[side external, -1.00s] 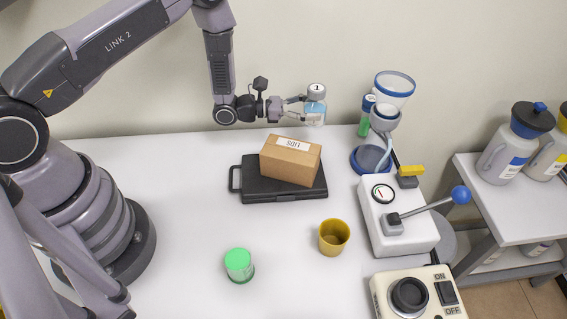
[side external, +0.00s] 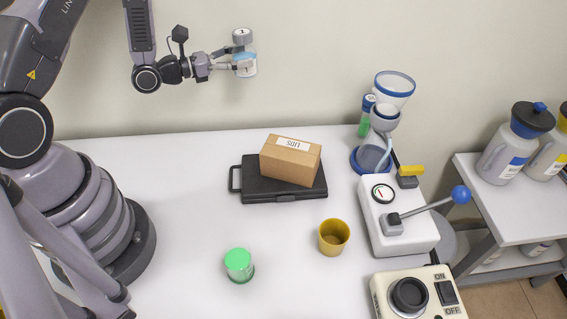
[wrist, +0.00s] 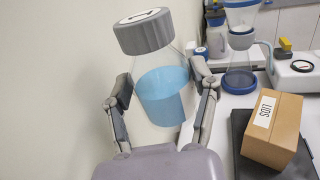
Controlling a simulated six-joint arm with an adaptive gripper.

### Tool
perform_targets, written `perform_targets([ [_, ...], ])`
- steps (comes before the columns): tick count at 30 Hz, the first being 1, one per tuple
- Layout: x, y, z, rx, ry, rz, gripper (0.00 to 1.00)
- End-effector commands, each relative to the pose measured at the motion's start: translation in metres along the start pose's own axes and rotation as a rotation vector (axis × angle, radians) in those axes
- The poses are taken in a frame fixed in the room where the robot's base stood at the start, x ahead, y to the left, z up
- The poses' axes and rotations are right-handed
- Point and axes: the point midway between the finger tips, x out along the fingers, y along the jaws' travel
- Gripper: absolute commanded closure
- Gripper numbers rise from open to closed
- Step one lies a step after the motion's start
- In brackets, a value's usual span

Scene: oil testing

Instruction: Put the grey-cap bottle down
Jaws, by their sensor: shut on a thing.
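The grey-cap bottle (side external: 244,60) is clear, with blue liquid inside and a "1" on its cap. My gripper (side external: 232,64) is shut on it and holds it in the air, above and behind the back edge of the table as seen in the side view. In the wrist view the bottle (wrist: 162,90) sits between the two fingers of my gripper (wrist: 163,100), looking slightly tilted.
A cardboard box (side external: 290,160) lies on a black case (side external: 262,196). A green-lidded jar (side external: 239,265), a yellow cup (side external: 334,237), a funnel stand (side external: 372,158) and a lever device (side external: 397,225) also stand on the white table (side external: 180,190). The table's left middle is clear.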

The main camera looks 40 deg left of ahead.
Motion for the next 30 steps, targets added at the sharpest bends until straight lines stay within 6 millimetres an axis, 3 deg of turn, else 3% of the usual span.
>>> perform_targets([
  [5,0.006,-0.01,-0.003,-0.001,0.0,-0.034,0.82],
  [8,0.02,-0.033,-0.01,-0.002,0.0,-0.112,0.82],
  [11,0.037,-0.072,-0.021,-0.003,0.001,-0.235,0.82],
  [18,0.063,-0.191,-0.053,-0.005,0.001,-0.589,0.81],
  [23,0.059,-0.272,-0.075,-0.005,0.001,-0.823,0.81],
  [27,0.043,-0.337,-0.094,-0.005,-0.001,-1.017,0.81],
  [30,0.028,-0.375,-0.105,-0.004,-0.001,-1.132,0.81],
])
